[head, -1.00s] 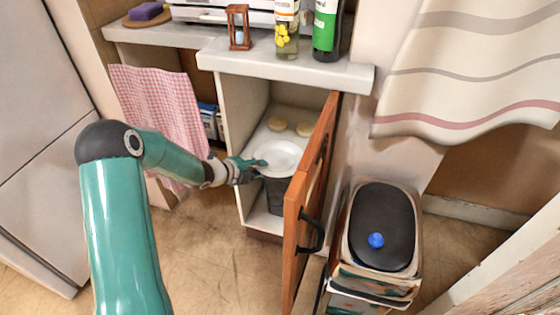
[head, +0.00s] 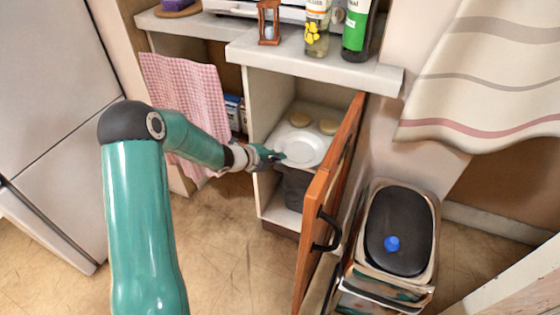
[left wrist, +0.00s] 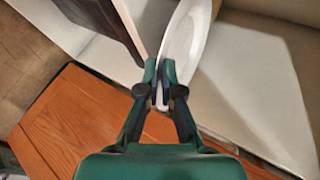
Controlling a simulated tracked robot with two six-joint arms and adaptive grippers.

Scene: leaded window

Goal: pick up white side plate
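The white side plate (head: 301,147) is in the open cabinet at shelf level, its near-left edge toward the opening. My left gripper (head: 277,156) comes in from the left and meets that edge. In the left wrist view, the left gripper's fingertips (left wrist: 160,76) are closed together around the rim of the plate (left wrist: 185,42), one finger on each side. Whether the plate touches the shelf is hard to tell. My right gripper is not in view.
The cabinet's orange wooden door (head: 330,195) stands open close to the right of the plate. Bottles (head: 357,30) stand on the countertop (head: 310,66) above.

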